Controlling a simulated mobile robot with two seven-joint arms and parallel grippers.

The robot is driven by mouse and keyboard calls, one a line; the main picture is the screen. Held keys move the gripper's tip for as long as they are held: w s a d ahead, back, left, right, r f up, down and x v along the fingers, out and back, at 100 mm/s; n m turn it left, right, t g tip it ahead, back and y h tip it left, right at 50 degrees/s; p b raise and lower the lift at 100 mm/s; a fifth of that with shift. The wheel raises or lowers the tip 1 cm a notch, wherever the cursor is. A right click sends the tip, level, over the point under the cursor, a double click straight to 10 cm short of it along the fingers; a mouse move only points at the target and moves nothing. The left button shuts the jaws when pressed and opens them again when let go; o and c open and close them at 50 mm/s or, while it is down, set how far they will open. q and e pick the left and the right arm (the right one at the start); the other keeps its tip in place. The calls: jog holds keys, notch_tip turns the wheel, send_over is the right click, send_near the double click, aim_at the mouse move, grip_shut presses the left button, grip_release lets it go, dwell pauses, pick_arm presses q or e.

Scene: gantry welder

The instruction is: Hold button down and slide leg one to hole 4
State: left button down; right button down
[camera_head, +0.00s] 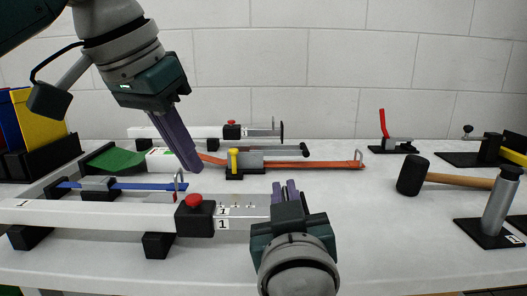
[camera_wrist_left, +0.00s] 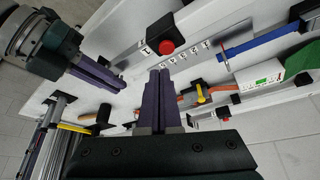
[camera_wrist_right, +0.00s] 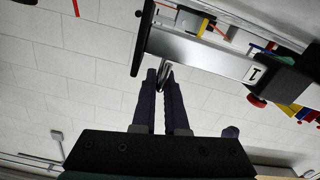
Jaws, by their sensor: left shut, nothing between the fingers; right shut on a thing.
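Leg one is a long white beam (camera_head: 100,213) with a silver inner bar (camera_head: 248,199) at its right end; it also shows in the right wrist view (camera_wrist_right: 200,50). A black collar with a red button (camera_head: 194,200) sits at the joint; the button also shows in the left wrist view (camera_wrist_left: 166,46). Labels marked 1 are beside it. My left gripper (camera_head: 192,167) is shut and empty, above and apart from the button. My right gripper (camera_head: 285,187) is shut on the wire loop (camera_wrist_right: 164,75) at the bar's end.
Behind are an orange bar (camera_head: 310,165) with a yellow knob, a blue bar (camera_head: 130,186) and another white beam with a red button (camera_head: 231,123). A mallet (camera_head: 411,175) and clamps stand at the right. The table front right is clear.

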aim_at(196, 195)
pick_arm(q)
jog(key=shift+w+a+r, duration=0.15)
jog(key=shift+w+r, duration=0.2)
jog(key=shift+r, duration=0.25)
jog(key=shift+w+a+r, duration=0.15)
jog(key=shift+w+r, duration=0.2)
jog(key=shift+r, duration=0.25)
jog(key=shift+f, duration=3)
jog(key=shift+f, duration=0.75)
pick_arm(e)
jog(key=shift+d, duration=6.9)
pick_arm(q)
jog(key=shift+r, duration=3.15)
